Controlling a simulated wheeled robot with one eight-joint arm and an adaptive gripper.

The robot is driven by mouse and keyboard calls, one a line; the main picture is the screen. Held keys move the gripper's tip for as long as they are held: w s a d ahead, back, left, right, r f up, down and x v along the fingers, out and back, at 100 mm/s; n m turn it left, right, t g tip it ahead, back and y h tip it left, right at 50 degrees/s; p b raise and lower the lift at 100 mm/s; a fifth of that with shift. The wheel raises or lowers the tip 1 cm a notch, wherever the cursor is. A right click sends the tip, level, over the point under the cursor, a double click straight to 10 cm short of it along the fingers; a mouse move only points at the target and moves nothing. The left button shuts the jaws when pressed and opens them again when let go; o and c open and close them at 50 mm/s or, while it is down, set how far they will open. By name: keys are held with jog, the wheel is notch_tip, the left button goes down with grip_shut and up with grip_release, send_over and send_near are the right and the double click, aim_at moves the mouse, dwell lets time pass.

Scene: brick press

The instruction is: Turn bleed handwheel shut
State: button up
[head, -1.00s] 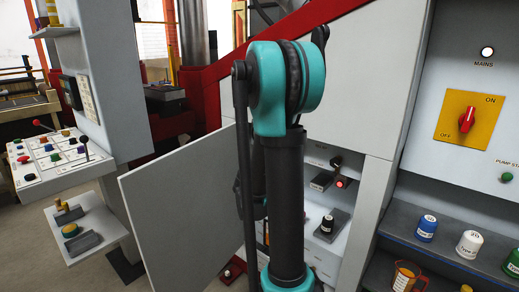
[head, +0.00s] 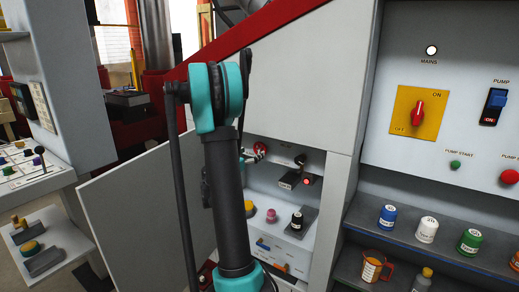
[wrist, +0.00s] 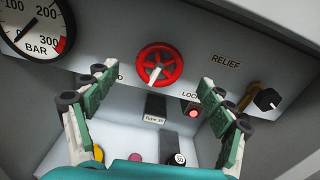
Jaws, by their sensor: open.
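The red bleed handwheel (wrist: 170,51) sits on the upper panel inside the cabinet in the wrist view, with a pale pointer across its hub. Its label is mostly hidden. In the head view a small part of the red wheel (head: 261,148) shows beside my arm. My gripper (wrist: 157,76) is open, with its green-padded fingers to the left and right of the wheel in the picture. I see no contact with the wheel. In the head view my arm hides most of the gripper.
A pressure gauge (wrist: 37,27) is left of the wheel and a black RELIEF knob (wrist: 267,99) right of it. A lit red lamp (head: 307,181) and small bottles are below. The open cabinet door (head: 150,215) stands left; shelves with jars (head: 427,229) are right.

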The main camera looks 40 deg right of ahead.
aim_at(259, 148)
jog(key=x, duration=0.7)
jog(key=shift+d, duration=0.15)
jog(key=shift+c, duration=0.2)
jog(key=c, duration=1.1)
